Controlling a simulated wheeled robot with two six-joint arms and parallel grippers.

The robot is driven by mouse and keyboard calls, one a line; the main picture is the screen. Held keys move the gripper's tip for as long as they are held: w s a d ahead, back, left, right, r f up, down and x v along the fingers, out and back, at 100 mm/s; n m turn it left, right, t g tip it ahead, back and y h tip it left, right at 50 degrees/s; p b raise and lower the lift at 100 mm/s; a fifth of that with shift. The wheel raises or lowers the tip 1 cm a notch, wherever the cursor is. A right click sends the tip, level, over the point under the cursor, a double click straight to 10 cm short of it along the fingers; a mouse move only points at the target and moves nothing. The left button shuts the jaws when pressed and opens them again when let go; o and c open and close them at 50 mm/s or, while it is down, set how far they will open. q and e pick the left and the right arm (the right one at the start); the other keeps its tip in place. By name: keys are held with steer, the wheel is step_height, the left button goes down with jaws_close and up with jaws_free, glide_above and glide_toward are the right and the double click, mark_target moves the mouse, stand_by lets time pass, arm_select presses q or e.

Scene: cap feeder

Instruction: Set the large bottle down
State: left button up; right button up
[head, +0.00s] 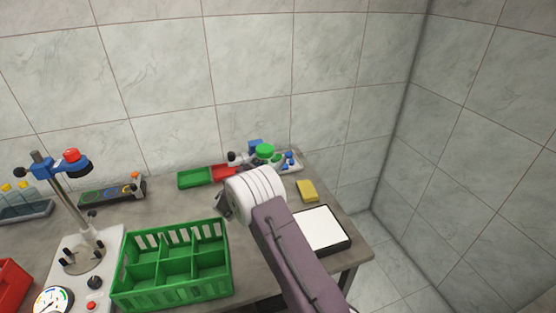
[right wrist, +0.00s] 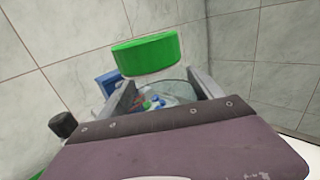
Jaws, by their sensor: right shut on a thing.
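The large bottle has a wide green cap (right wrist: 147,52) and a clear, see-through body (right wrist: 178,82). In the right wrist view my right gripper (right wrist: 163,92) is shut on the body, one finger on each side, below the cap. The bottle looks about upright in that view. In the head view the green cap (head: 265,151) shows just beyond my white right wrist, near the back right of the table. My wrist hides most of the bottle and the fingers there. I cannot tell whether its base touches the table. My left gripper is not in view.
Behind the bottle are a blue block (head: 255,145) and a pale tray with blue caps (head: 290,160). Green (head: 195,178) and red (head: 222,171) trays lie left. A yellow sponge (head: 307,191) and white pad (head: 319,228) lie right. A green crate (head: 172,293) stands in front.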

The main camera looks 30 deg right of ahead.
steer(key=f, duration=0.4)
steer(key=shift+w, duration=0.3)
steer(key=shift+s+f, duration=0.1)
steer(key=o, duration=2.1)
steer(key=shift+f, duration=0.15)
